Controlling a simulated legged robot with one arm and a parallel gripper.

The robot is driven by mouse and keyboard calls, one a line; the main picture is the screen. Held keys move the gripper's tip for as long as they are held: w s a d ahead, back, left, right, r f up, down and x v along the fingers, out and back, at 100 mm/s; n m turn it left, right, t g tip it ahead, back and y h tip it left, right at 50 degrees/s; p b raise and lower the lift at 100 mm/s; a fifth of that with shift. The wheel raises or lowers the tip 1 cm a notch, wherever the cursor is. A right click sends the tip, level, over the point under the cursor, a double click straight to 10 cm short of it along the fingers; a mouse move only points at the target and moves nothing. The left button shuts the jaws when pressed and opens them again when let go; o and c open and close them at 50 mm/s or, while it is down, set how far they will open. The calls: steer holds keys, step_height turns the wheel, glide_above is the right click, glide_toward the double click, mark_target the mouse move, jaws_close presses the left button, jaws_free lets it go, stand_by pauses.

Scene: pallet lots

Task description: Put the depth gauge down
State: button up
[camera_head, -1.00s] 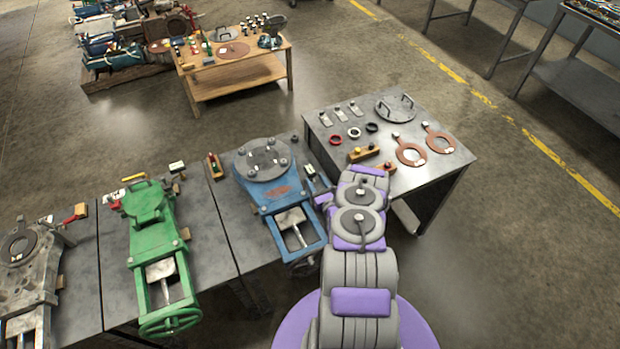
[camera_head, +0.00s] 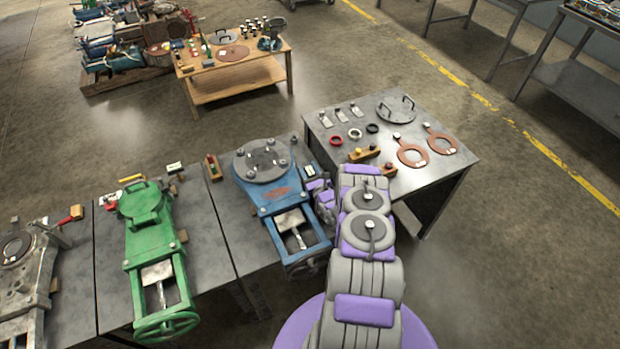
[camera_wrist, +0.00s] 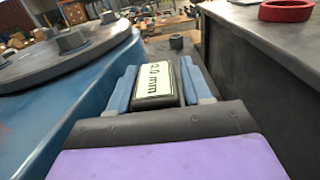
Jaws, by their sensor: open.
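The depth gauge (camera_wrist: 158,84) is a dark block with a pale display reading 12.0 mm. In the wrist view it sits between the two blue fingers of my gripper (camera_wrist: 160,88). The fingers are open around it; I cannot tell whether either side still touches. In the head view the gauge (camera_head: 309,170) is a small pale-faced item on the dark bench (camera_head: 224,212), just right of the blue valve (camera_head: 272,187). My gripper (camera_head: 318,187) is low beside that valve, partly hidden by my arm. The gauge's underside is hidden.
The blue valve's bolted flange rises close on the left. The grey metal table (camera_head: 388,185) stands close on the right, with a red ring (camera_head: 337,141), brown gaskets (camera_head: 412,152) and a handled disc (camera_head: 396,109). A green valve (camera_head: 147,205) is further left.

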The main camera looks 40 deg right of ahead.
jaws_close()
stand_by(0.3)
steer(key=shift+r, duration=0.15)
